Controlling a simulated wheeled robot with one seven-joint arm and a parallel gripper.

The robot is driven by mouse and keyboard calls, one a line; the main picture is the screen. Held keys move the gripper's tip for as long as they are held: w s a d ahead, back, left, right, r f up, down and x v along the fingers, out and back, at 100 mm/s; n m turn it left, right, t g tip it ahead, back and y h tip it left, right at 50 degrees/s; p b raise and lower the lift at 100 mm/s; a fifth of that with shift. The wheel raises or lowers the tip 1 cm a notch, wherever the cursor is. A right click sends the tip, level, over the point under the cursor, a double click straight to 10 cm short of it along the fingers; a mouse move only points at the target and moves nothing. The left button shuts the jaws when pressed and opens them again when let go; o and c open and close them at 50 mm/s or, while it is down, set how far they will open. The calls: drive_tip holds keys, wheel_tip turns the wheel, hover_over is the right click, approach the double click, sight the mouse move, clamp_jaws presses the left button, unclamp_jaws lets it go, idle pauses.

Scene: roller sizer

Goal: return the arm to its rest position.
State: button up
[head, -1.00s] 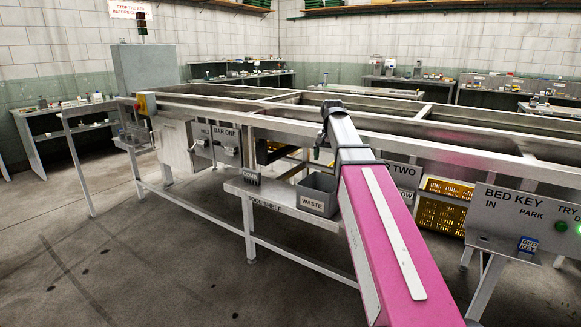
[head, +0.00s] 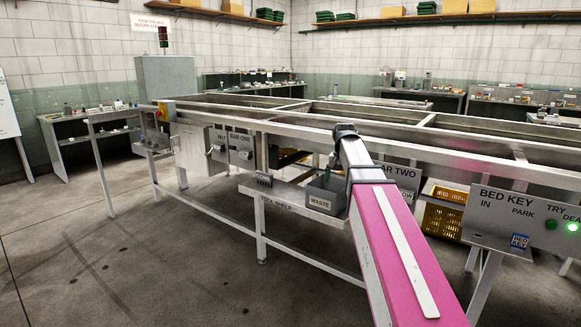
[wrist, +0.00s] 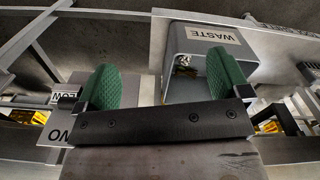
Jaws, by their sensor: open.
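My pink arm (head: 395,240) reaches forward from the lower right in the head view. My gripper (wrist: 163,80) shows in the wrist view as two green pads set wide apart, with nothing between them. In the head view only a bit of green shows below the dark wrist, close to the grey WASTE bin (head: 322,197). The bin also shows in the wrist view (wrist: 208,45), beyond the pads, with a small shiny thing in it that I cannot make out.
The sizer's long metal frame (head: 290,128) runs across behind and beside my arm. The tool shelf (head: 275,193) carries the bin. A BED KEY panel (head: 500,212) with a lit green lamp (head: 573,227) stands at the right. Open floor (head: 150,270) lies at the left.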

drive_tip(key=s+f+n, duration=0.1)
drive_tip(key=s+f, duration=0.5)
drive_tip(key=f, duration=0.5)
drive_tip(key=s+f+n, duration=0.1)
drive_tip(key=s+f, duration=0.6)
drive_tip(key=f, duration=0.3)
drive_tip(key=s+f+n, duration=0.2)
drive_tip(key=s+f, duration=0.5)
drive_tip(key=f, duration=0.4)
drive_tip(key=shift+s+f, duration=0.25)
drive_tip(key=shift+f, duration=0.05)
